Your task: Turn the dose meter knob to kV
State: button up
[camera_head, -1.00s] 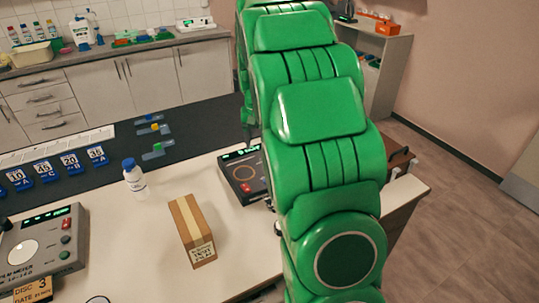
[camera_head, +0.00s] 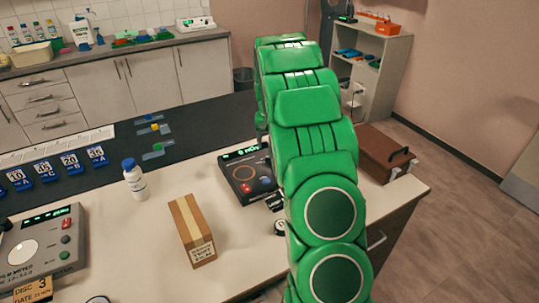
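A dark meter (camera_head: 232,160) with a lit green display stands at the back of the white bench, just left of my green arm. Its lettering is too small to read, so I cannot confirm it is the dose meter. A dark dial with an orange ring (camera_head: 243,173) and a red button (camera_head: 245,188) show on its top. My arm covers the meter's right side, and the dial's pointer setting is not readable. My gripper is largely hidden behind the arm, near the meter's right edge; its fingers and any contact are not clear.
A grey meter (camera_head: 52,238) stands at the far left. A cardboard box (camera_head: 192,230) and a white bottle with a blue cap (camera_head: 135,182) stand left of the dark meter. A brown case (camera_head: 383,155) lies right of my arm. Bench between the box and grey meter is clear.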

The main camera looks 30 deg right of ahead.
aim_at(268, 157)
jog(key=shift+f, duration=3.05)
jog(key=c, duration=1)
jog(key=shift+c, duration=0.2)
jog(key=m, duration=0.3)
jog(key=shift+a+m, duration=0.1)
jog(key=shift+m, duration=0.2)
jog(key=shift+w+m, duration=0.1)
jog(key=shift+m, duration=1.9)
jog(key=shift+a, duration=0.1)
